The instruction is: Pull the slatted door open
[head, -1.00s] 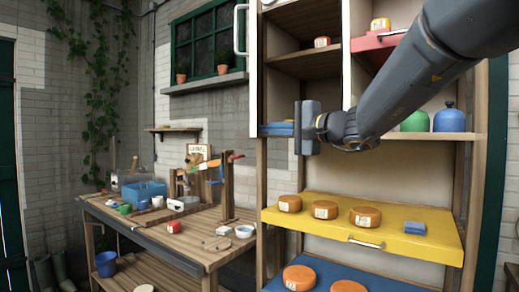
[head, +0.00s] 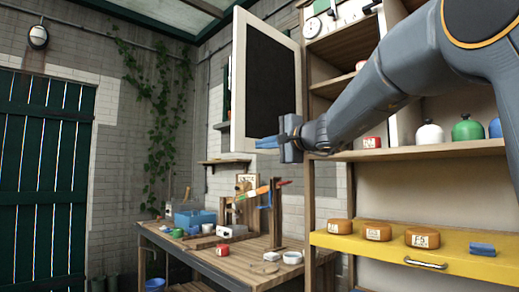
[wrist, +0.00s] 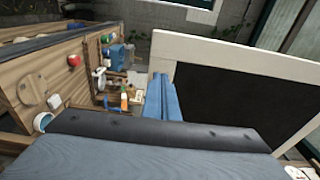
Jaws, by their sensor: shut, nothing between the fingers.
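A cupboard door (head: 272,85) with a pale frame and a dark panel stands swung out from the left side of the shelf unit. No slats can be made out on the face I see. It also shows in the wrist view (wrist: 235,52), to the right of my fingers. My gripper (head: 267,142) is at the door's lower edge in the head view. Its blue fingers (wrist: 163,97) are shut with nothing between them, beside the pale frame. I cannot tell whether they touch it. The door's handle is not visible now.
A wooden workbench (head: 240,280) with tools and tubs stands left of the shelf. A yellow drawer (head: 385,245) carries orange cheeses and a blue block. Bottles stand on the shelf above. A green plank door (head: 45,170) is in the far left wall.

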